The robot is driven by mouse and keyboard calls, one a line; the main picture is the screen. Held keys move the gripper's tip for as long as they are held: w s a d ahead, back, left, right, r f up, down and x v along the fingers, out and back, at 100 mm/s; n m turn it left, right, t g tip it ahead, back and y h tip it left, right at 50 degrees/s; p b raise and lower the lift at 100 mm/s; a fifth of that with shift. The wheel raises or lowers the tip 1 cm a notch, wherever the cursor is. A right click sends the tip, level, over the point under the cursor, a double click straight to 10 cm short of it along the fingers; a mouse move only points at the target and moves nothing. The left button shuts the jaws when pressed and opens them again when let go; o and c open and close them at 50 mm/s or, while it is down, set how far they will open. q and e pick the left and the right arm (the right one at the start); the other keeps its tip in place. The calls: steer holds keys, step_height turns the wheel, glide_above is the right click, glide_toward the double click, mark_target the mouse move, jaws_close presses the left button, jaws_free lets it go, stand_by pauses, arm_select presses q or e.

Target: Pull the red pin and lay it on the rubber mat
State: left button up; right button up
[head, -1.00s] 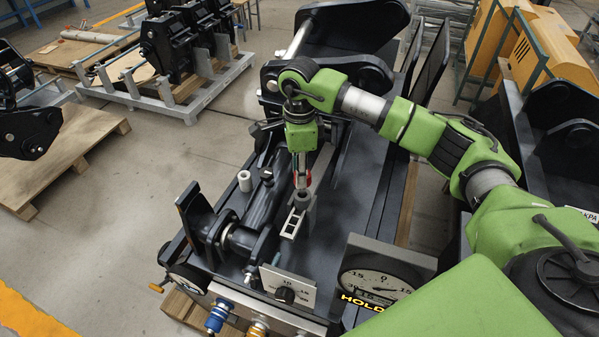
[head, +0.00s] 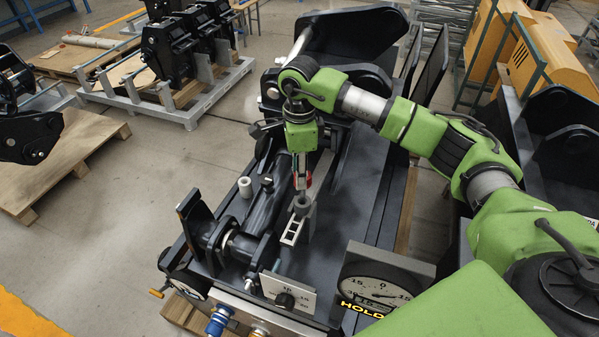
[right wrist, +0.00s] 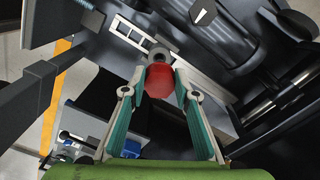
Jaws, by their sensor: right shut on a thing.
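The red pin shows as a red head (right wrist: 159,80) between the fingertips in the right wrist view. A bit of its red also shows in the head view (head: 307,180). My right gripper (right wrist: 159,84) is shut on it, pointing down from above. A grey collar on a slotted bracket (head: 292,230) lies right under the fingertips. The pin's shank is hidden, so I cannot tell whether it still sits in the collar. I cannot make out a rubber mat in either view. My left gripper is not in view.
A large dial gauge (head: 376,283) and a small plate with a knob (head: 287,294) stand at the front of the black bench. Black cylinders and a dark upright plate (head: 193,217) are left of the gripper. A white spool (head: 245,187) stands behind them.

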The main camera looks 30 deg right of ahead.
steer(key=shift+r, duration=0.1)
steer(key=shift+r+p, duration=0.9)
steer(key=shift+r, duration=1)
